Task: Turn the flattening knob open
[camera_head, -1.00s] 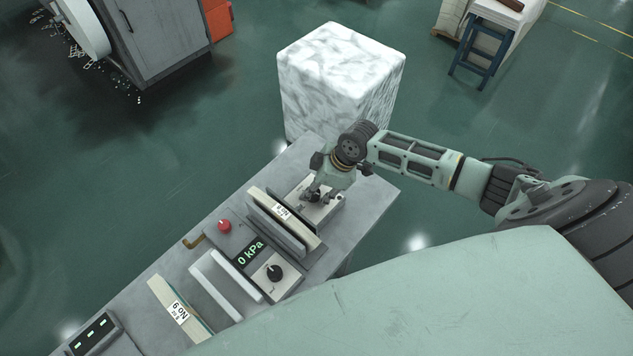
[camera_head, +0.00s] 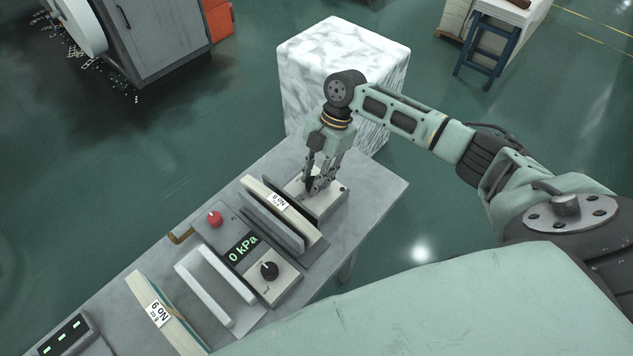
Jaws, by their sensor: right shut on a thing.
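My right gripper (camera_head: 317,188) points down onto a small light box (camera_head: 327,208) at the far end of the grey bench. It is shut on the dark knob of that box, and its fingers largely hide the knob. A second black knob (camera_head: 269,269) sits uncovered on a pale box nearer to me, beside a display (camera_head: 242,249) that reads 0 kPa. The small lettering by the knobs is too small to read, so I cannot tell which one is labelled flattening. My left gripper is not in view.
Upright plates with a labelled block (camera_head: 277,203) stand just left of the gripped box. A red button (camera_head: 214,218), a white rail piece (camera_head: 205,291) and another labelled block (camera_head: 159,314) lie along the grey bench (camera_head: 378,190). A marble-like block (camera_head: 340,62) stands behind.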

